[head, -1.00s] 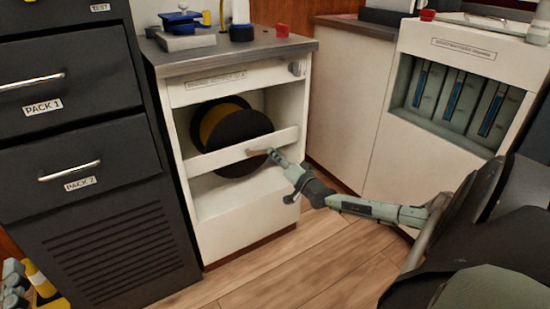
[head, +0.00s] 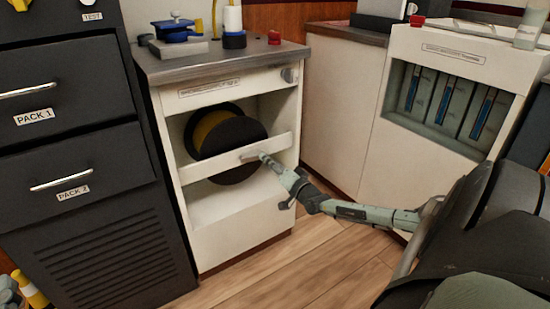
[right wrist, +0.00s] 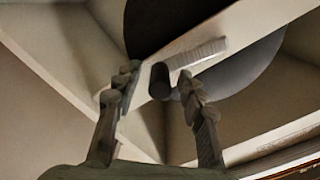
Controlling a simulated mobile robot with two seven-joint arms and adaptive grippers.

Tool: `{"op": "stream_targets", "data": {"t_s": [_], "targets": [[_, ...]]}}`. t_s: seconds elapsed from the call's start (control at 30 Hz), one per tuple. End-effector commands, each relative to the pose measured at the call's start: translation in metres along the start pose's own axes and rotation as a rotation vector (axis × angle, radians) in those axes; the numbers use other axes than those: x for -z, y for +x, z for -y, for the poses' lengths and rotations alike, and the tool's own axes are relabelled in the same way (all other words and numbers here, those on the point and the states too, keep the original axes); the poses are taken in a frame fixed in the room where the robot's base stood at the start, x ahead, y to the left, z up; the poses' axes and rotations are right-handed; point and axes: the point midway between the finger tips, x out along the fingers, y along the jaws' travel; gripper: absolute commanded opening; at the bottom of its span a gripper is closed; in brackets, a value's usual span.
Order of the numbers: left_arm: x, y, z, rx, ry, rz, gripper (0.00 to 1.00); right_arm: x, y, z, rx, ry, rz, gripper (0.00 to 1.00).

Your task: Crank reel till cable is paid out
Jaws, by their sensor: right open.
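The reel (head: 228,140), with dark round flanges and yellow cable, sits inside a white cabinet behind a horizontal rail (head: 200,166). A small grey crank (head: 249,156) shows at the rail's front. In the right wrist view the crank arm (right wrist: 196,53) crosses the rail, with a dark cylindrical knob (right wrist: 160,82) at its near end. My right gripper (head: 267,160) is at the crank. In the right wrist view its open fingers (right wrist: 157,86) stand on either side of the knob; whether they touch it cannot be told. My left gripper is not in view.
The cabinet's grey top (head: 215,62) carries a blue device (head: 177,32) and a red block (head: 274,37). A black drawer cabinet (head: 80,130) stands close on the left. A white unit (head: 430,150) with blue-striped slots stands right. Wooden floor (head: 310,260) is clear in front.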

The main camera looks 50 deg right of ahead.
Motion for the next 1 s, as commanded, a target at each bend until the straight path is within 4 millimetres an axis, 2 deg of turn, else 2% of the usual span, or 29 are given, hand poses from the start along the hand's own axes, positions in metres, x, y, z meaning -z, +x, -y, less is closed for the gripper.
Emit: {"op": "stream_targets", "data": {"t_s": [0.17,0.6,0.8,1.0], "targets": [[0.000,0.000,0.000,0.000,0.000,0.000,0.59,-0.001,-0.017,-0.002,-0.002,0.000,0.003,0.40],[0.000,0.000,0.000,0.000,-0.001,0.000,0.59,-0.001,-0.097,-0.001,-0.002,-0.001,0.003,0.40],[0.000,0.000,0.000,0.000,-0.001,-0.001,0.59,0.000,-0.116,-0.001,-0.001,-0.002,0.001,0.40],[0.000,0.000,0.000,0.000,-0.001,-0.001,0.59,0.001,-0.119,0.000,0.000,-0.001,-0.001,0.40]]}}
